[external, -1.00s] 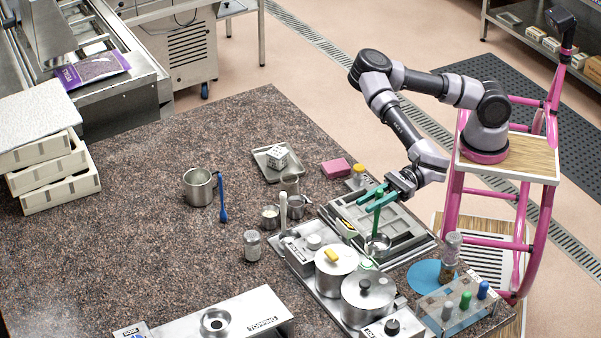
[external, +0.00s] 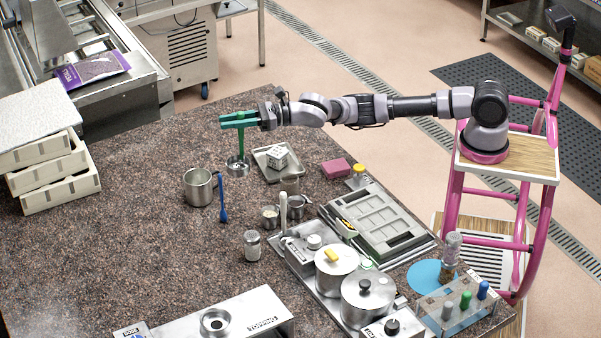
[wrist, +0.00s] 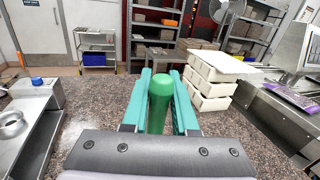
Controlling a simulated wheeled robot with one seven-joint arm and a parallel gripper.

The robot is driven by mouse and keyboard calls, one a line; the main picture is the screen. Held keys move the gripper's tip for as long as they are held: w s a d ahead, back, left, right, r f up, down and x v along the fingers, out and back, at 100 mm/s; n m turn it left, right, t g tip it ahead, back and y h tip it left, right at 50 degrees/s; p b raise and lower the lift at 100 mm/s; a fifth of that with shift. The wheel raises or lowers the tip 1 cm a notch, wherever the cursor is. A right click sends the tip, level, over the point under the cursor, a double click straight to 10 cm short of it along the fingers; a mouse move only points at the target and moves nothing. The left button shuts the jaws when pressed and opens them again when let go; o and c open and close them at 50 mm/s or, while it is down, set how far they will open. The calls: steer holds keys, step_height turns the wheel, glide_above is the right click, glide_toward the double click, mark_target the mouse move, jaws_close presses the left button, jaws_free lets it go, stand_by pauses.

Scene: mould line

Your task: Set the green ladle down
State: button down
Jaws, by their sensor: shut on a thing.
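The green ladle (external: 241,143) has a green handle and a metal bowl. In the external view it hangs upright, with its bowl close to the speckled counter, left of the small metal tray; I cannot tell whether the bowl touches the counter. My gripper (external: 238,120) has green fingers and is shut on the upper end of the handle. In the wrist view my gripper (wrist: 159,95) has a finger on either side of the green ladle's handle (wrist: 160,100); the bowl is hidden there.
A metal mug (external: 198,188) with a blue ladle (external: 222,200) beside it stands nearby at lower left. The small tray (external: 262,160) with a white dice-like cube (external: 278,157) is just right. The counter's left part is largely clear. Stacked moulds (external: 55,180) stand at far left.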

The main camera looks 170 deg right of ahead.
steer(key=s+d+f+m+g+h, duration=0.1)
steer(key=s+d+f+g, duration=0.1)
steer(key=s+d+f, duration=0.65)
steer(key=s+d+f+m+g, duration=0.15)
steer(key=s+d, duration=0.35)
steer(key=s, duration=0.8)
steer(key=s+d+f+m+g+h, duration=0.1)
steer(key=s+d+f+m+g, duration=0.15)
steer(key=s+d+f, duration=0.6)
steer(key=s+a+f, duration=0.2)
steer(key=s+f, duration=0.1)
steer(key=f, duration=0.3)
steer(key=shift+g, duration=0.3)
steer(key=shift+s+a+f, duration=0.1)
steer(key=shift+f, duration=0.15)
steer(key=c, duration=0.7)
jaws_free()
